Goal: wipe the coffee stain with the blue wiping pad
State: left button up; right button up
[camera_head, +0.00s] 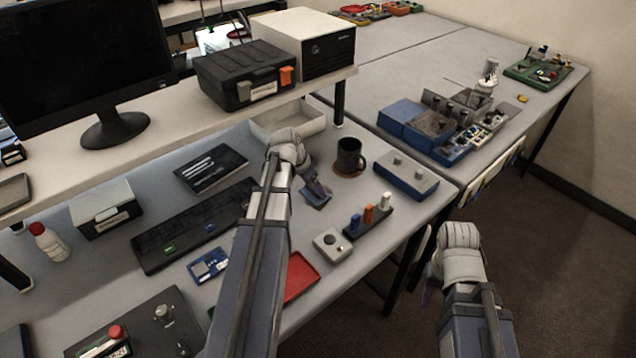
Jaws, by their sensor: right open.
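My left gripper (316,194) points down over the bench, left of and in front of the black mug. Its fingers are small and dark, and I cannot tell whether they hold anything. A bluish patch shows at the fingertips, but I cannot confirm that it is the blue wiping pad. A brown patch (338,174) shows around the base of the black mug (350,157); I cannot tell whether it is the coffee stain or a coaster. My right gripper (427,291) is open, off the bench's right edge, mostly hidden behind its wrist.
A blue-grey box (405,175) and a rack with coloured pegs (368,219) stand right of my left gripper. A grey button box (332,244) and red tray (300,278) lie in front. A white tray (262,134) sits under the shelf.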

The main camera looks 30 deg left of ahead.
pick_arm(q)
jog(key=shift+s+a, duration=0.2)
jog(key=shift+s, duration=0.45)
jog(key=shift+s, duration=0.1)
jog(key=shift+s+a, duration=0.35)
jog(key=shift+s, duration=0.45)
jog(key=shift+s+a, duration=0.35)
jog(key=shift+s, duration=0.4)
jog(key=shift+f, duration=0.15)
jog(key=shift+w, duration=0.15)
jog(key=shift+w+d, duration=0.35)
jog(key=shift+w, duration=0.45)
jog(key=shift+w+d, duration=0.35)
jog(key=shift+w, duration=0.45)
jog(key=shift+w+d, duration=0.35)
jog(key=shift+w, duration=0.45)
jog(key=shift+w+d, duration=0.35)
jog(key=shift+w, duration=0.4)
